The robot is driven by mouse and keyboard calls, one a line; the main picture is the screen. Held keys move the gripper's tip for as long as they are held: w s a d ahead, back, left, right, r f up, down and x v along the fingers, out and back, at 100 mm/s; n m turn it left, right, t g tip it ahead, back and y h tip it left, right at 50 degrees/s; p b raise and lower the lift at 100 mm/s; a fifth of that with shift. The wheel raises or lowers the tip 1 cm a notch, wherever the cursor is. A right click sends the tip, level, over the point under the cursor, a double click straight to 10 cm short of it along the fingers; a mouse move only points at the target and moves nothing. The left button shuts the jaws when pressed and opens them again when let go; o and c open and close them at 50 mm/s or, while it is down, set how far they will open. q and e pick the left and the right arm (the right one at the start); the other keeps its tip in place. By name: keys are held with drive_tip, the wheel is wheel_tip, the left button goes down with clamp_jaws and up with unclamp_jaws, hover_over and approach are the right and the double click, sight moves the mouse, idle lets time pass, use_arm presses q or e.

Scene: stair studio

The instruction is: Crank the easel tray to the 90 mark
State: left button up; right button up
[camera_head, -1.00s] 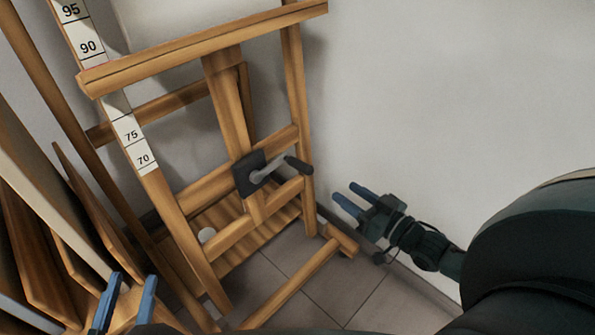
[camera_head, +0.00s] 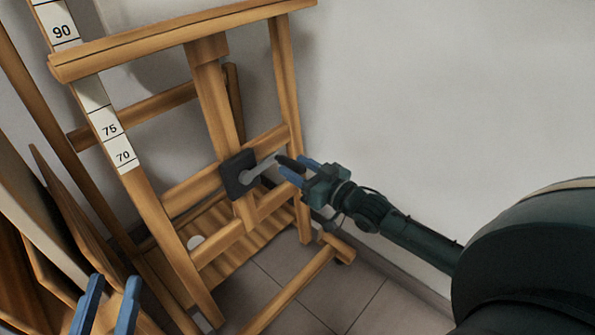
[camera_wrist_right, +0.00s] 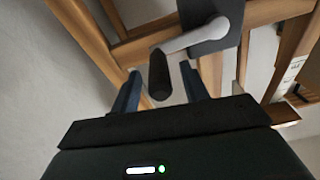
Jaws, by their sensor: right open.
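The wooden easel's tray (camera_head: 150,47) is the wide bar across the top of the head view. It crosses the white scale strip (camera_head: 103,112) between the 75 and 90 marks, with 90 showing above it. The crank (camera_head: 258,170) is a grey arm on a dark square plate (camera_head: 237,175), ending in a black handle (camera_head: 287,161). My right gripper (camera_head: 292,166) is open around the handle. In the right wrist view the black handle (camera_wrist_right: 159,76) lies between the two blue fingers, with gaps beside it. My left gripper (camera_head: 111,285) is open and empty at the lower left.
Wooden boards or frames (camera_head: 40,235) lean at the left, close to my left gripper. The easel's foot (camera_head: 290,290) extends over the tiled floor (camera_head: 345,295).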

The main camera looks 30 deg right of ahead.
drive_tip(key=shift+w, duration=0.2)
clamp_jaws()
idle(0.4)
